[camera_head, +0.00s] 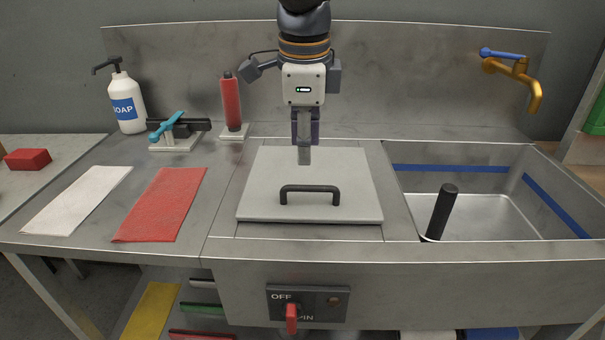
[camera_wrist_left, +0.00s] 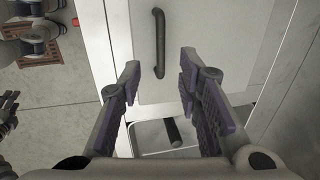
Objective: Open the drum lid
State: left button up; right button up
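The drum lid (camera_head: 270,173) is a pale square plate lying flat and closed in the steel counter. A black bar handle (camera_head: 309,188) stands near its front edge. In the left wrist view the lid (camera_wrist_left: 205,35) fills the upper middle, with its handle (camera_wrist_left: 160,43) beyond the fingertips. My left gripper (camera_head: 304,158) points down over the back part of the lid, behind the handle. In the left wrist view its two purple-padded fingers (camera_wrist_left: 160,72) are spread apart with nothing between them. My right gripper cannot be made out in either view.
A sink (camera_head: 490,215) with a dark upright stick (camera_head: 441,212) lies right of the lid, below a brass tap (camera_head: 520,75). Left are a red cloth (camera_head: 160,205), a white cloth (camera_head: 77,200), a soap bottle (camera_head: 126,100) and a red cylinder (camera_head: 231,102). A red switch (camera_head: 291,318) is in front.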

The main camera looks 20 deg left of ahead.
aim_at(305, 186)
pick_arm(q)
jog(key=f, duration=0.3)
jog(key=w+f, duration=0.1)
jog(key=f, duration=0.4)
jog(key=shift+w+a+f, duration=0.3)
jog(key=shift+w+f, duration=0.05)
jog(key=shift+w, duration=0.05)
grip_shut()
